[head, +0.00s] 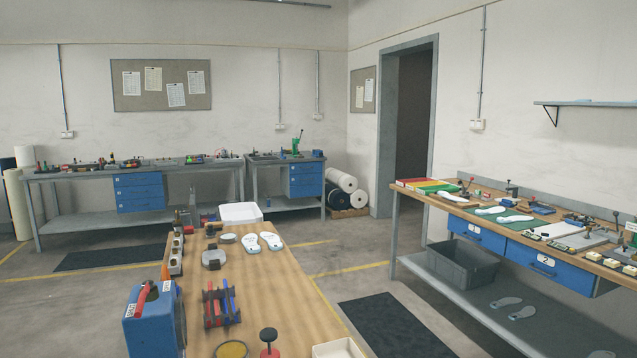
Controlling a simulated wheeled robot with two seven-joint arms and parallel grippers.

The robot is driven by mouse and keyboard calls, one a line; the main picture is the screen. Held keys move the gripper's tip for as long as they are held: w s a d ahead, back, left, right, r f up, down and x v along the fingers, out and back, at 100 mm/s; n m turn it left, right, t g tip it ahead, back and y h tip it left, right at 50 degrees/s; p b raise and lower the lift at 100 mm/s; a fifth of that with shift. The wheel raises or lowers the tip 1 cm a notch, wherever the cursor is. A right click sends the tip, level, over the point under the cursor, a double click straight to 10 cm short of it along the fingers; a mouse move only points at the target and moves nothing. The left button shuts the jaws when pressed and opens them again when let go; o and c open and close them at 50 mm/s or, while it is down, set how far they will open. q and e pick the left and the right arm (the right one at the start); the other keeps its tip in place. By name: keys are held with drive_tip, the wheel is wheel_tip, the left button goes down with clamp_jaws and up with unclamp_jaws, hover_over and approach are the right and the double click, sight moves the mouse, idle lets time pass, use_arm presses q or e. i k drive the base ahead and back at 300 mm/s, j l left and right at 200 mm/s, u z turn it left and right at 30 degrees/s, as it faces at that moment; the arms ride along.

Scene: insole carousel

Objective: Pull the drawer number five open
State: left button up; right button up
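Several blue drawers show in the head view, all apparently shut. A blue unit of stacked drawers (139,191) hangs under the left back bench. A second blue stacked unit (305,180) hangs under the bench in the back corner. Two wide blue drawers hang side by side under the right bench: the nearer one (562,275) and the farther one (482,237), each with a white label. Neither of my grippers is in view.
A wooden table (290,315) with insoles (270,241), a blue box (152,325) and tools stands close in front. A grey crate (462,265) sits on the right bench's lower shelf. Open floor with a dark mat (395,325) lies between table and right bench.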

sight(302, 176)
drive_tip(key=i+l+z, duration=0.25)
drive_tip(key=l+z, duration=0.2)
drive_tip(key=i+l+z, duration=0.3)
drive_tip(key=z, duration=0.15)
drive_tip(key=i+l+z, duration=0.4)
drive_tip(key=i+z, duration=0.45)
drive_tip(key=i+l+u, duration=0.2)
drive_tip(key=i, duration=0.35)
drive_tip(key=i+j+u, duration=0.15)
drive_tip(key=i+u, duration=0.15)
drive_tip(key=u, duration=0.15)
drive_tip(key=i+u, duration=0.7)
drive_tip(key=u, duration=0.2)
drive_tip(key=i+j+u, duration=0.1)
drive_tip(key=i+u, duration=0.3)
drive_tip(key=i, duration=0.3)
drive_tip(key=i+u, duration=0.4)
drive_tip(key=i, duration=3.05)
drive_tip(key=l, duration=0.1)
